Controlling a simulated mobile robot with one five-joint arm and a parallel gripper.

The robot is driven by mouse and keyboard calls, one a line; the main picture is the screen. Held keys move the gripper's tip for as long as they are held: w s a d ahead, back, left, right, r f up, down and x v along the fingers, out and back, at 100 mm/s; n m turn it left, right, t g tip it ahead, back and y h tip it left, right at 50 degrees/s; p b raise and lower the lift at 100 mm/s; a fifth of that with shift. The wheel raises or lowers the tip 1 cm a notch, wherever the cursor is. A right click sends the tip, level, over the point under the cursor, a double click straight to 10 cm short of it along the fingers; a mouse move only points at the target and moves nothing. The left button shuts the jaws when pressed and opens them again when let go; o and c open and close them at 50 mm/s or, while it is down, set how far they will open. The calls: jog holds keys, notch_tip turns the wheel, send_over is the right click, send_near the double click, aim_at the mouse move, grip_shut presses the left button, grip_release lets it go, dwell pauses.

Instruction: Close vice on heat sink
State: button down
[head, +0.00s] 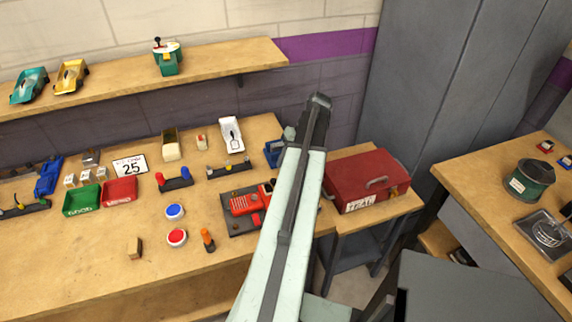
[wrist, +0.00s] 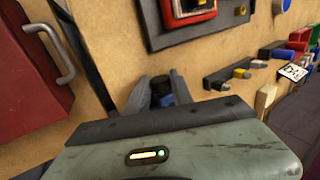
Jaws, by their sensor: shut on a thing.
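A blue vice (head: 272,153) stands near the back right of the workbench, partly hidden by my arm. In the wrist view my gripper (wrist: 161,84) has its two dark fingers on either side of a blue part of the vice (wrist: 162,99). The fingers are shut on this part, but I cannot tell which part it is. The dark body of my gripper hides most of the vice there. I cannot make out a heat sink between the vice jaws, nor how far apart the jaws are.
A red toolbox (head: 367,181) stands right of the bench. A dark mat (head: 237,226) with a red device (head: 249,200) lies in front of the vice. The bench's front left is mostly clear.

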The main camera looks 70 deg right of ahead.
jog(key=shift+s, duration=0.1)
dwell(0.3)
jog(key=c, duration=1.1)
grip_release()
jog(key=shift+d, duration=0.1)
jog(key=p+v, duration=0.6)
jog(key=v, duration=0.1)
jog(key=shift+s+d+r+p, duration=0.2)
jog(key=shift+r+p, duration=0.1)
jog(key=shift+p, duration=0.1)
jog(key=shift+a, duration=0.1)
